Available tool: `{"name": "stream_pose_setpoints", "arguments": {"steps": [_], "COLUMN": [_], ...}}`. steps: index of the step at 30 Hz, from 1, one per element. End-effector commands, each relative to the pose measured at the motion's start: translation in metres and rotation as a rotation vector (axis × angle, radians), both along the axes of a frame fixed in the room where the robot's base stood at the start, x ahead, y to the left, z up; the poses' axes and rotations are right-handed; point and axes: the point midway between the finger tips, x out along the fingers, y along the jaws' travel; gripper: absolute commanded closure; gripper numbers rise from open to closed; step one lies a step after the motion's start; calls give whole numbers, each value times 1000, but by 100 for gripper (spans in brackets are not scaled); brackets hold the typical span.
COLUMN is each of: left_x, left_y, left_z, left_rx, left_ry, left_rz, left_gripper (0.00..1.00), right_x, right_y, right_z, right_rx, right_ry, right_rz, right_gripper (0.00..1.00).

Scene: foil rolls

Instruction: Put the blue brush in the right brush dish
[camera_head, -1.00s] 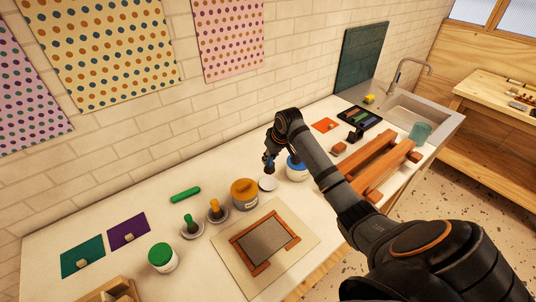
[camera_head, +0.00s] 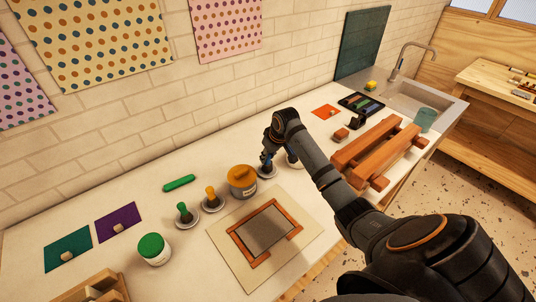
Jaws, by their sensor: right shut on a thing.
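My right gripper (camera_head: 267,158) is shut on the blue brush (camera_head: 266,166), of which only a small blue part shows below the dark fingers. The right brush dish (camera_head: 270,174), small and pale, is directly below, at the right end of the row of dishes. The brush's lower end is at or just over the dish; I cannot tell if it touches. The other dishes hold a green brush (camera_head: 181,211) and an orange brush (camera_head: 210,195), both upright. My left gripper is out of view.
A jar (camera_head: 294,161) is partly hidden behind my right arm. A framed screen (camera_head: 264,230) lies in front, and a green roll (camera_head: 179,183) lies behind the dishes.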

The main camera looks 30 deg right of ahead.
Motion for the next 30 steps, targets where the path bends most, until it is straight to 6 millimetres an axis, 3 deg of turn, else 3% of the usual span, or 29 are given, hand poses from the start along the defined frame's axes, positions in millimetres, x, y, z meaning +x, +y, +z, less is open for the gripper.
{"name": "stream_pose_setpoints", "arguments": {"steps": [6, 30], "left_x": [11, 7], "left_y": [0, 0], "left_z": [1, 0], "left_rx": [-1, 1], "left_ry": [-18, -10], "left_rz": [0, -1], "left_gripper": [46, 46], "right_x": [0, 0], "right_y": [0, 0], "right_z": [0, -7], "right_rx": [0, 1], "right_ry": [0, 1], "right_rz": [0, 0], "right_gripper": [100, 100]}}
